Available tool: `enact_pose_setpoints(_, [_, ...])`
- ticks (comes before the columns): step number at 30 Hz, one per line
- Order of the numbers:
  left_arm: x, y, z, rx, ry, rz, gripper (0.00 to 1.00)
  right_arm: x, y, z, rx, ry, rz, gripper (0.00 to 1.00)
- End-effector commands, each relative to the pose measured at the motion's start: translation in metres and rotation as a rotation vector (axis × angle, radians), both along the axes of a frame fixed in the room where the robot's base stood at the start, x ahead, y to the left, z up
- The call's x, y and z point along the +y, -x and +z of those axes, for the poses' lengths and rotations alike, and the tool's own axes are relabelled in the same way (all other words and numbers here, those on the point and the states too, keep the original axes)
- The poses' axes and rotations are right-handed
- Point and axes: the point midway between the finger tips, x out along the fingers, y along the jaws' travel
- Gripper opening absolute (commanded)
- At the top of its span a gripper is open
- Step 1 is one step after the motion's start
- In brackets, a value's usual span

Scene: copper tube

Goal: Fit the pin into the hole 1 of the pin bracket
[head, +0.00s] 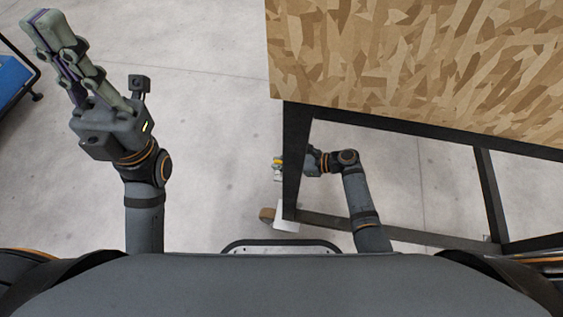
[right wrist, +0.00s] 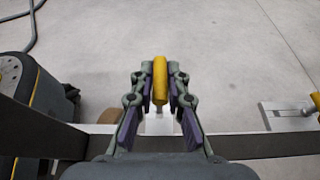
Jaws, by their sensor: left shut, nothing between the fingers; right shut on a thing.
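The pin's yellow handle (right wrist: 160,80) is between the two fingers of my right gripper (right wrist: 160,72) in the right wrist view, and they are shut on it. A pale metal piece (right wrist: 159,124) shows behind the fingers, at the dark bar; its hole and the pin's far end are hidden. A pale plate with a yellow-tipped part (right wrist: 290,111) is on the bar at the right; I cannot tell which hole is hole 1. In the head view a bit of yellow (head: 278,161) shows at my right gripper, partly behind the table leg. My left gripper (head: 48,27) is shut and empty, at the upper left.
A wood-patterned table top (head: 420,60) on a dark frame (head: 297,150) fills the upper right, over my right forearm. A white plate (head: 286,217) and a caster (head: 267,214) are at the leg's foot. A blue cart (head: 12,77) stands far left. Open floor lies between.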

Motion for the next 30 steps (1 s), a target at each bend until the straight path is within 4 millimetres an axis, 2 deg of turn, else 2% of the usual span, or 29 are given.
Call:
enact_pose_setpoints(11, [0.000, 0.000, 0.008, 0.000, 0.000, 0.000, 0.00, 0.000, 0.000, 0.002, -0.001, 0.000, 0.000, 0.00])
enact_pose_setpoints(30, [0.000, 0.000, 0.000, 0.000, 0.000, 0.000, 0.00, 0.000, 0.000, -0.009, -0.001, 0.000, 0.000, 0.00])
